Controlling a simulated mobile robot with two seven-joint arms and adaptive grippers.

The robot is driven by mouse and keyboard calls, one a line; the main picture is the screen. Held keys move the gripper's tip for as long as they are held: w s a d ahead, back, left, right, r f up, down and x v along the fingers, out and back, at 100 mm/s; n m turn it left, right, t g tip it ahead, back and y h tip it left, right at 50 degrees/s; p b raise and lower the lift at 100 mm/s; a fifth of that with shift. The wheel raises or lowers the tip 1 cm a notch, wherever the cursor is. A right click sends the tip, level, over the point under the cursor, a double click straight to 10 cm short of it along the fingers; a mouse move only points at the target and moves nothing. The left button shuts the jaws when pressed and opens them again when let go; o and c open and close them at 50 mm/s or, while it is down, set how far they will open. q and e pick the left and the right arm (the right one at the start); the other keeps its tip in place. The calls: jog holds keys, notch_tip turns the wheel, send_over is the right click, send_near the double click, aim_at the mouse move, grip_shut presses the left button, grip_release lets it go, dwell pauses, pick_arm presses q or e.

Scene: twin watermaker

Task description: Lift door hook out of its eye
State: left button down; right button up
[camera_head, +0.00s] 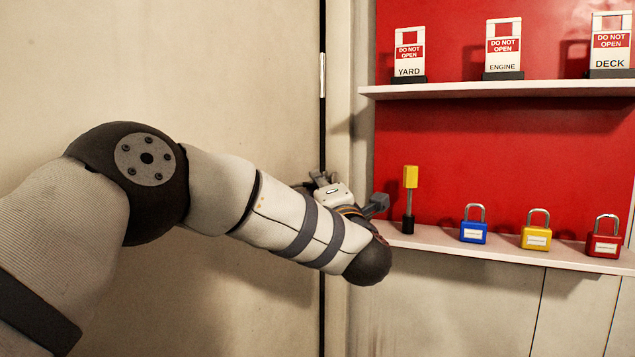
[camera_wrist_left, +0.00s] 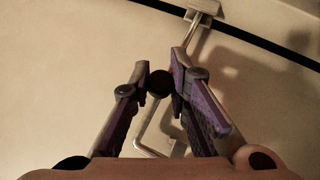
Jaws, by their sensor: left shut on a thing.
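The door hook (camera_wrist_left: 190,35) is a thin pale metal rod in the left wrist view. A bent pale rod and a small plate (camera_wrist_left: 155,149) show below, between the fingers. I cannot tell whether the hook's tip sits in its eye. In the head view my wrist hides the hook and most of the gripper at the door's edge.
The pale door (camera_head: 260,60) fills the left. Right of its frame (camera_head: 342,120), a lower shelf (camera_head: 500,247) holds a yellow-topped tool (camera_head: 410,185) and blue (camera_head: 474,231), yellow (camera_head: 536,237) and red (camera_head: 603,243) padlocks. My wrist is close to this shelf's left end. An upper shelf (camera_head: 450,91) holds tags.

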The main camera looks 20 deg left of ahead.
pick_arm(q)
jog(key=r+p, duration=0.1)
jog(key=r+m+g+h+p, duration=0.1)
jog(key=r, duration=0.1)
jog(key=r+m+p, duration=0.1)
jog(key=r+p, duration=0.1)
jog(key=shift+w+g+h, duration=0.25)
jog(key=shift+g+h, duration=0.05)
jog(key=shift+w+r, duration=0.15)
jog(key=shift+r, duration=0.05)
jog(key=shift+w+r+m+g+h+p, duration=0.5)
jog(key=shift+w+m+g+h, duration=0.3)
jog(key=shift+m+g, duration=0.15)
pick_arm(e)
jog(key=w+r+t, duration=0.2)
jog(key=w+r, duration=0.3)
jog(key=r, duration=0.1)
jog(key=shift+w+r, duration=0.25)
jog(key=shift+w, duration=0.1)
pick_arm(q)
jog(key=c, duration=1.5)
grip_release()
jog(key=v, duration=1.2)
jog(key=shift+d, duration=0.1)
